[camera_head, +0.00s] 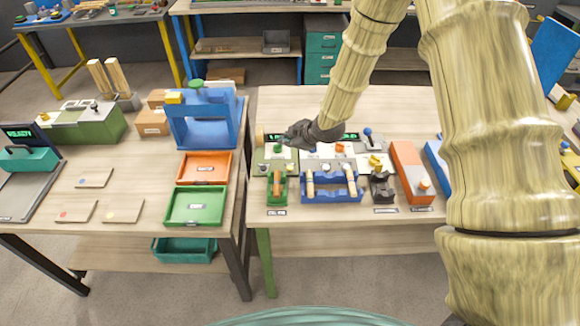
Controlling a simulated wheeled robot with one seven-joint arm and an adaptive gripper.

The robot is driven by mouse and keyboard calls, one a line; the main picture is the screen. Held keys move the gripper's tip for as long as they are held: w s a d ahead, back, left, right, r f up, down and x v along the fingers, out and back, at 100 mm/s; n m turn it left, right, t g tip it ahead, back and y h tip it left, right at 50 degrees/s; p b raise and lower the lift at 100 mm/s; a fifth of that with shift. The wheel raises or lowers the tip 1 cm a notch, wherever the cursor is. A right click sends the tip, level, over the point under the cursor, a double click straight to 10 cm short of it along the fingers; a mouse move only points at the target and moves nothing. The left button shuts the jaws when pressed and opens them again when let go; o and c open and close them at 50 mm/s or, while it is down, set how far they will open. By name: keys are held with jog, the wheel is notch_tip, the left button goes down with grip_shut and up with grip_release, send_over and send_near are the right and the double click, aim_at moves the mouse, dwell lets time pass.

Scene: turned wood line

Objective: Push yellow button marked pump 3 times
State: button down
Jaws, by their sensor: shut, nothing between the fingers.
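My gripper (291,136), dark and shut, is at the end of my wood-patterned arm. It is over the back of the right-hand table, in front of a green-lit display and close above the left part of the control panels. A yellow piece (375,162) on the panel to its right may be the pump button; its label is too small to read. The gripper is apart from it. A green button (278,149) is just below the gripper, and an orange button (340,147) lies between it and the yellow piece.
A blue rack (331,190) with wooden pieces stands before the panels. An orange block (410,172) is to the right. A blue press (207,118) with a yellow part, an orange tray (204,168) and a green tray (196,204) are on the left table. My arm hides the right side.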

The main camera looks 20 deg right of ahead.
aim_at(288, 169)
jog(key=shift+f+b, duration=2.6)
jog(key=shift+f, duration=1.8)
jog(key=shift+f+b, duration=0.35)
jog(key=shift+f, duration=0.05)
jog(key=shift+f, duration=0.4)
jog(key=shift+r, duration=0.85)
jog(key=shift+r, duration=0.15)
